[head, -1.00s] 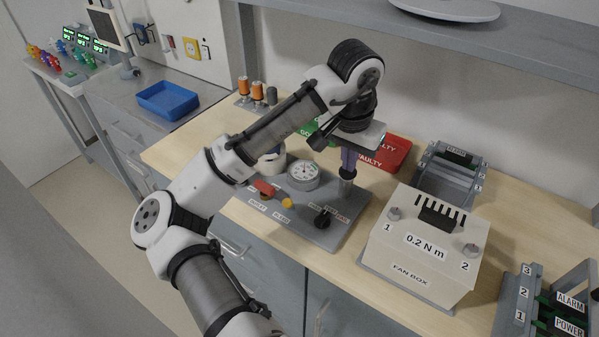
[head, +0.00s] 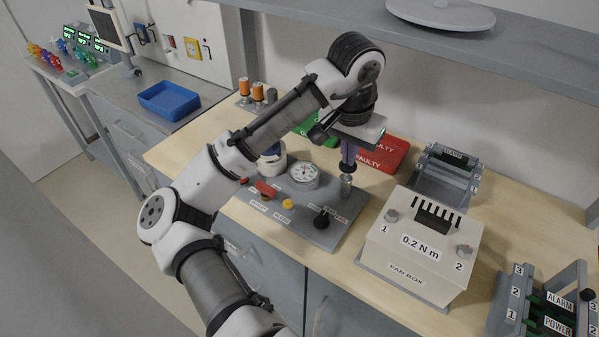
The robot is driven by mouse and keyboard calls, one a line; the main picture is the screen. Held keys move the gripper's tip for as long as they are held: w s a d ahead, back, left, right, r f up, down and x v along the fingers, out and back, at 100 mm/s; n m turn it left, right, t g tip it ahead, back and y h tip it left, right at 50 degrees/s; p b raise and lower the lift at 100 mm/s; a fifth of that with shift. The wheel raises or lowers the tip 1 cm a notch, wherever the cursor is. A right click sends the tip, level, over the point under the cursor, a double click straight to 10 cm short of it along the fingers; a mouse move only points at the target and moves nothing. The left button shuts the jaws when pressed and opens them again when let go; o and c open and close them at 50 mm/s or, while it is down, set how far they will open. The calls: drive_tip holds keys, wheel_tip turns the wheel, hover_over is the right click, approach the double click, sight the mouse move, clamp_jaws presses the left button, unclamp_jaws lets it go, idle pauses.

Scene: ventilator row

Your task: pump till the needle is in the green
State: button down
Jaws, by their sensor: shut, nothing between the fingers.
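A grey test board lies on the wooden bench, its bare front edge (head: 325,240) towards me. A round white-faced gauge (head: 304,174) sits on it; its needle and any green band are too small to read. To the gauge's right stands an upright silver pump cylinder (head: 346,187) with a dark knob (head: 346,168) above it. My gripper (head: 347,160) points down, shut and empty, right over the knob. I cannot tell whether the fingertips touch it. A yellow button (head: 288,204), a red lever (head: 266,189) and a black knob (head: 321,219) are also on the board.
A white fan box (head: 405,262) stands right of the board. A red faulty tray (head: 392,154) and a green tray (head: 318,130) lie behind my gripper. A grey rack (head: 447,175) is at the back right. A shelf (head: 420,50) overhangs the bench.

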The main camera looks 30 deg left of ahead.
drive_tip(key=shift+f+b, duration=0.55)
drive_tip(key=shift+f, duration=0.65)
drive_tip(key=shift+r+p, duration=1.45)
drive_tip(key=shift+p, duration=0.05)
drive_tip(key=shift+f, duration=0.15)
drive_tip(key=shift+f, duration=0.3)
drive_tip(key=shift+r+p, duration=0.4)
drive_tip(key=shift+p, duration=0.05)
wheel_tip(320, 180, up, 4)
drive_tip(key=p, duration=0.4)
drive_tip(key=shift+r, duration=0.1)
